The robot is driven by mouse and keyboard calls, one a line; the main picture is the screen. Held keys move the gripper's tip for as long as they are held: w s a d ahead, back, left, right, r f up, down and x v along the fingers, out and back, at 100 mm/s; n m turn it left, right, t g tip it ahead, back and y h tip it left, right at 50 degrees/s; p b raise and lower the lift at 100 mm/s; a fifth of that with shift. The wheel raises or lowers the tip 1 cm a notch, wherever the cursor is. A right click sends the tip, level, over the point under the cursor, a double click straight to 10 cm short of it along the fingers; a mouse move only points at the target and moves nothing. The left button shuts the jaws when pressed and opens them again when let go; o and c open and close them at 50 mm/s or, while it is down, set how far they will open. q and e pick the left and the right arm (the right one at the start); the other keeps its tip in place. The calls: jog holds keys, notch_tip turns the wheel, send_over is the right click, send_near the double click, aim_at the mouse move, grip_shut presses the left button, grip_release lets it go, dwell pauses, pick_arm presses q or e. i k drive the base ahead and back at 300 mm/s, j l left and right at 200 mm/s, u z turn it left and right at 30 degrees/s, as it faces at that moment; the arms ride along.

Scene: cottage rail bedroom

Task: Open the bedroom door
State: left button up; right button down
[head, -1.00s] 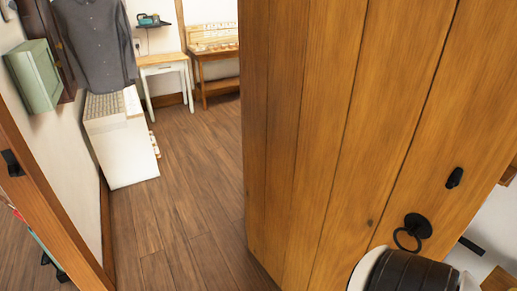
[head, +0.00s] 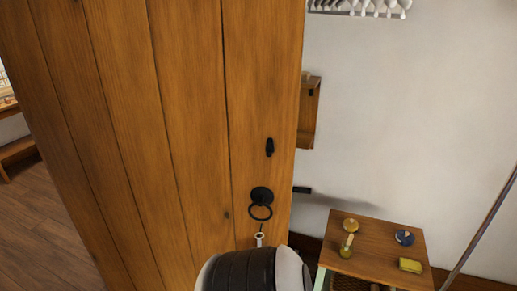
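The bedroom door (head: 190,120), made of upright brown planks, fills the left and middle of the head view. It stands open, with floor of a room showing past its left edge. Near its right edge are a black ring handle (head: 261,211) and a small black latch piece (head: 269,147). A black bar juts out past that edge. A black and white link of my arm is at the bottom, in front of the door below the ring. A small pale piece shows just above it. I see no gripper fingers, and cannot tell whether anything touches the door.
A white wall (head: 420,130) is behind the door to the right, with a hook rack (head: 360,8) at the top. A small wooden table (head: 375,245) holding several small items stands at the lower right. A thin pole (head: 480,235) leans at the far right. Wooden floor (head: 45,235) shows at the left.

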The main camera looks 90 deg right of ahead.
aim_at(152, 122)
jog(key=k+z, duration=0.1)
jog(key=z, duration=0.3)
jog(key=k+l+z, duration=0.1)
jog(key=z, duration=0.3)
jog(key=k+l+z, duration=0.1)
jog(key=z, duration=0.3)
jog(key=l+z, duration=0.15)
jog(key=z, duration=0.25)
jog(key=k+l, duration=0.05)
